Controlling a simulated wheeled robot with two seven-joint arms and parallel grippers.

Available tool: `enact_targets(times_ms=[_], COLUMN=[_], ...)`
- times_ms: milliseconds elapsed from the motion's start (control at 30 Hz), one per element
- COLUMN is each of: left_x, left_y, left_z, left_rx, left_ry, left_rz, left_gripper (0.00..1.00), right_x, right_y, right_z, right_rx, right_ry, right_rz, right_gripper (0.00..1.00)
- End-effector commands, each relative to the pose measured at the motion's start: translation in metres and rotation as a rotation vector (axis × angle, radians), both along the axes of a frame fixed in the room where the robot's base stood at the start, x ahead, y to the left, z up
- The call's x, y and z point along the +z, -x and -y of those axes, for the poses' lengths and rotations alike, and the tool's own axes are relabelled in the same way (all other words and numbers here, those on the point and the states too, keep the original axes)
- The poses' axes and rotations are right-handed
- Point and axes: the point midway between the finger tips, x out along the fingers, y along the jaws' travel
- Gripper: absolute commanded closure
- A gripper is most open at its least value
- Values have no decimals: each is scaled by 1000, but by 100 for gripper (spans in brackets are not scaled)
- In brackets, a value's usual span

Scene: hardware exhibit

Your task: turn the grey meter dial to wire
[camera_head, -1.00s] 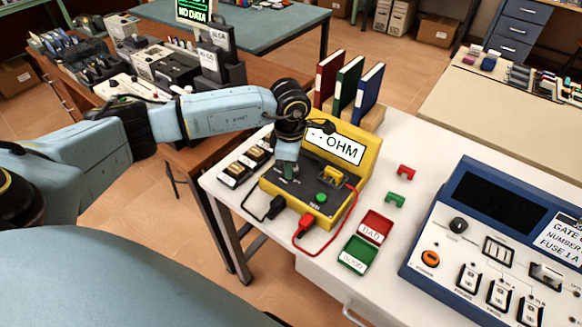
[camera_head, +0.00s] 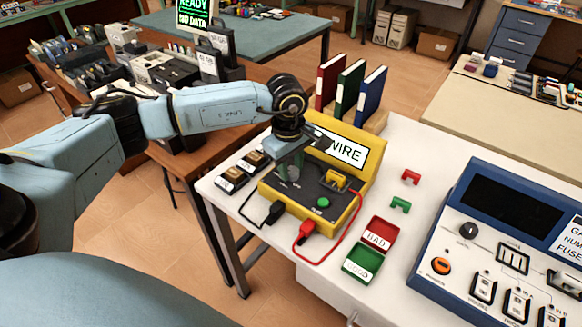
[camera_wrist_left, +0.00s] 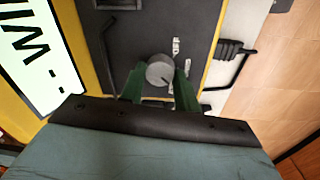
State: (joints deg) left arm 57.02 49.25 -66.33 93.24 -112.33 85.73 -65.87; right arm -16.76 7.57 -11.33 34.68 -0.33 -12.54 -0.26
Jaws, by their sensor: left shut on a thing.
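The yellow meter (camera_head: 352,210) stands on the white table, with a dark front panel. Its display (camera_head: 347,152) shows "WIRE" in the head view, partly covered by my arm; part of the lettering also shows in the wrist view (camera_wrist_left: 27,45). The grey round dial (camera_wrist_left: 160,71) sits on the dark panel between my fingers in the wrist view, with a dark line on its face. My left gripper (camera_wrist_left: 160,82) is shut on the dial from above, one green finger on each side. In the head view the gripper (camera_head: 291,172) largely hides the dial. My right gripper is not in view.
Black and red plugs (camera_head: 306,229) with cables are at the meter's front edge. Red and green trays (camera_head: 362,262) and small red and green clips (camera_head: 411,177) lie to its right. A blue instrument (camera_head: 500,235) stands at far right. Books (camera_head: 350,88) stand behind.

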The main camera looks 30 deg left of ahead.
Motion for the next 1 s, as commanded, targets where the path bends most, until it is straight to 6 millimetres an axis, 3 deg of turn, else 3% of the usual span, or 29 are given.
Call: enact_targets(times_ms=[467,500,667,1000], left_x=[1,1,1,4], left_y=[0,0,0,0], left_z=[1,1,1,0], left_rx=[-18,-18,-16,-15], left_ry=[1,1,2,1], left_rz=[2,2,2,2], left_gripper=[91,67,47,47], right_x=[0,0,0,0], right_y=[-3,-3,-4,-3], right_z=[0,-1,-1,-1], right_rx=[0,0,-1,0], right_ry=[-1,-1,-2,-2], right_rz=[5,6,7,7], right_gripper=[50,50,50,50])
